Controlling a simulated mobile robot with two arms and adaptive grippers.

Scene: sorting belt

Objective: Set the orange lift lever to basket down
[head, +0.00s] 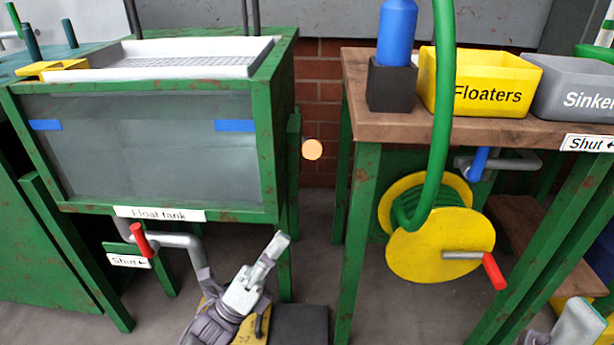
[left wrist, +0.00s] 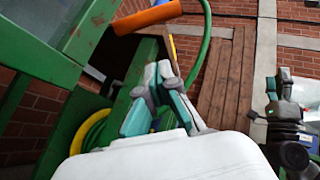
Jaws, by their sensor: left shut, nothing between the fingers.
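The orange end of the lift lever (head: 312,149) shows as a round knob at the right side of the float tank (head: 166,214). In the left wrist view an orange cylindrical grip (left wrist: 148,16) lies at the top, beyond my fingertips. My left gripper (head: 279,243) is shut and empty, below and a little left of the lever, apart from it. Its closed fingers also show in the left wrist view (left wrist: 164,72). My right gripper (head: 582,320) is partly in view at the bottom right corner, and its fingers are cut off. The lever's basket-down marking is not visible.
A red valve handle (head: 142,240) with a "Shut" sign is under the tank. A yellow hose reel (head: 440,245) with a green hose stands under the wooden bench (head: 354,75). The bench bears the Floaters bin (head: 485,80) and a blue bottle (head: 397,32). A gap separates tank and bench.

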